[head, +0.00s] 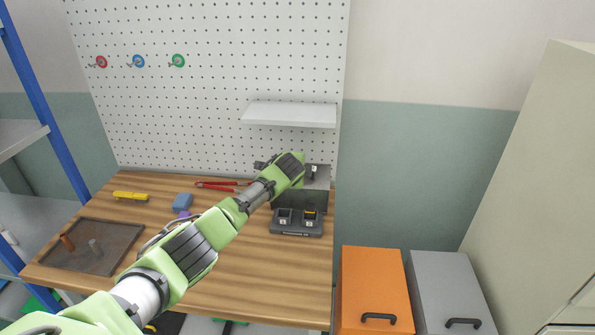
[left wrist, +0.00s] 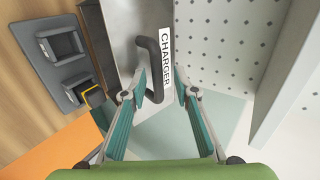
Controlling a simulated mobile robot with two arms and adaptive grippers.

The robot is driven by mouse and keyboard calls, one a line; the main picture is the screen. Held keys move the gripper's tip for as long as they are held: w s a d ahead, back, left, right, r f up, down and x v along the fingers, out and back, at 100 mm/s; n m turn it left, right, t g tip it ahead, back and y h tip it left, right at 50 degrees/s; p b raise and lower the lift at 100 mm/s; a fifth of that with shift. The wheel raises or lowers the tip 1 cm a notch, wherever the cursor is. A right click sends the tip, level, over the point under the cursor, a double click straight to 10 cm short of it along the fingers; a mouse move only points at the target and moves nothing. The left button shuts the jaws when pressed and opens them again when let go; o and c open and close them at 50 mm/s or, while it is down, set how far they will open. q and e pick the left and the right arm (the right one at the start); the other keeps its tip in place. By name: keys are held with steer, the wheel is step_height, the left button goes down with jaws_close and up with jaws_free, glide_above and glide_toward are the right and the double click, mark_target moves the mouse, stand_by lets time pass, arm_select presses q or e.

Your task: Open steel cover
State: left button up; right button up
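The steel cover (head: 318,200) is a grey metal box at the right rear of the workbench. In the left wrist view its metal face (left wrist: 122,22) shows a black bar handle (left wrist: 152,62) and a white "CHARGER" label (left wrist: 166,58). My left gripper (left wrist: 168,92) is open, its two fingers apart near the handle. The left finger overlaps the handle's lower part; I cannot tell whether they touch. In the head view my left arm reaches over the bench to the cover, and its end hides part of it. My right gripper is not in view.
A dark charger base (head: 296,229) with two slots sits in front of the cover. A white shelf (head: 290,114) juts from the pegboard above. Red-handled pliers (head: 215,184), a blue block (head: 182,201), a yellow tool (head: 131,196) and a dark tray (head: 128,228) lie leftward.

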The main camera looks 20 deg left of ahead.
arm_select(q)
steer(key=v, duration=1.2)
steer(key=shift+d, duration=0.1)
stand_by(0.4)
